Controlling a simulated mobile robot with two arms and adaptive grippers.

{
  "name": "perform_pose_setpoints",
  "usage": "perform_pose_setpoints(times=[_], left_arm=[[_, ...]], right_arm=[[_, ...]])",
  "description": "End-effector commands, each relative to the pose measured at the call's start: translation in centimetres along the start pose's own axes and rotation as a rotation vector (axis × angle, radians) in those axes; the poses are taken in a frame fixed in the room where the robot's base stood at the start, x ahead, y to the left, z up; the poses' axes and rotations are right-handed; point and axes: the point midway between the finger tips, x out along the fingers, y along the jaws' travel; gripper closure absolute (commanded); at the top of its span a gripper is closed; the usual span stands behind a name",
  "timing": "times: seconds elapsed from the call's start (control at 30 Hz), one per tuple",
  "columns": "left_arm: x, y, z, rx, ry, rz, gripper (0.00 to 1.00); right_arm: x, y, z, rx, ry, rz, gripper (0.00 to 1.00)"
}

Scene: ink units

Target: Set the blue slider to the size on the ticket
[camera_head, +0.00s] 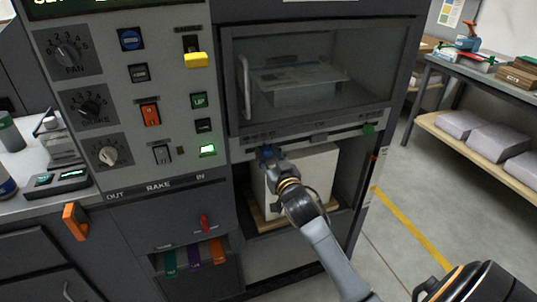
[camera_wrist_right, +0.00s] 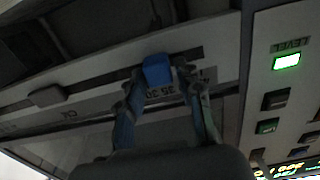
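The blue slider (camera_head: 266,152) sits near the left end of the scale strip under the machine's window. It also shows in the right wrist view as a blue knob (camera_wrist_right: 157,70), with the upside-down printed numbers 35 and 30 beside it. My right gripper (camera_head: 270,160) is at the slider, its arm coming up from the lower right. In the right wrist view its two fingers (camera_wrist_right: 158,78) stand on either side of the knob and appear to touch it. I cannot make out a ticket with a readable size. My left gripper is not in view.
A white block (camera_head: 310,172) stands in the bay behind my right arm. Open floor lies to the right.

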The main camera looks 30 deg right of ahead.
Motion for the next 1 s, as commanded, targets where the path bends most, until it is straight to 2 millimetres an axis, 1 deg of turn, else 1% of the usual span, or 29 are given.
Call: perform_pose_setpoints(times=[0.03, 0.07, 0.1, 0.13, 0.37, 0.6, 0.83, 0.87, 0.9, 0.97, 1.0], left_arm=[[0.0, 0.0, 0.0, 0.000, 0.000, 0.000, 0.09], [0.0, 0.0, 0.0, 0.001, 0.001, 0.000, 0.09], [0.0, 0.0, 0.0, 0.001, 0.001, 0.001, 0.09], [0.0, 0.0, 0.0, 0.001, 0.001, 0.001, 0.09], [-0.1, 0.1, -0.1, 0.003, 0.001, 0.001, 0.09], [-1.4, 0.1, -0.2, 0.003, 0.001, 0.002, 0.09], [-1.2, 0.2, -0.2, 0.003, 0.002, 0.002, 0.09], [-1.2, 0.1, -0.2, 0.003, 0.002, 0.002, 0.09], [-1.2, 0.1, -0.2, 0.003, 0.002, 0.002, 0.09], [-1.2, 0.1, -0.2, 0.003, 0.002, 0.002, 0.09], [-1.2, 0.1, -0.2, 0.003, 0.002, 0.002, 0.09]], right_arm=[[0.0, 0.0, 0.0, 0.000, 0.000, 0.000, 0.81], [0.0, 0.0, 0.0, 0.000, 0.000, 0.000, 0.88], [0.0, 0.0, 0.0, 0.000, 0.000, 0.000, 0.96], [0.0, 0.0, 0.0, 0.000, 0.000, 0.000, 1.00], [0.0, 0.1, 0.0, 0.000, -0.001, 0.000, 1.00], [0.0, 2.9, -0.1, -0.002, -0.002, 0.002, 1.00], [0.0, 3.1, 0.0, -0.001, 0.000, 0.004, 1.00], [0.0, 3.1, 0.0, -0.001, 0.000, 0.004, 0.72], [0.0, 3.1, 0.0, -0.002, 0.000, 0.005, 0.64], [0.0, 3.1, 0.0, -0.001, 0.000, 0.004, 0.52], [0.0, 3.1, 0.0, -0.001, 0.000, 0.004, 0.51]])
